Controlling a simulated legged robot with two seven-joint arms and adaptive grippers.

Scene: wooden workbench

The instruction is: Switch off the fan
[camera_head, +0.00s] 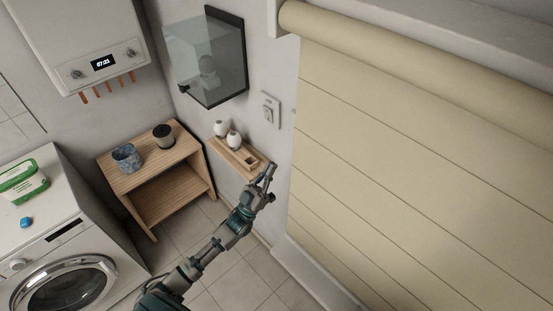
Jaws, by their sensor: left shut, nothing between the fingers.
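A pale wall plate with a switch (270,110) is on the wall, between the dark-framed glass cabinet and the blind. I cannot tell whether it belongs to a fan, and no fan is clearly in view. My left gripper (268,172) is shut and empty. It shows below the switch in the picture, in front of the right end of a small wooden shelf, apart from the switch. My right gripper is not in view.
The wooden shelf (228,152) holds two white jars. A glass-fronted cabinet (211,60) hangs above it. A beige blind (420,150) fills the right side. A wooden stand (182,152), a washing machine (60,240) and a wall heater (75,35) are at left.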

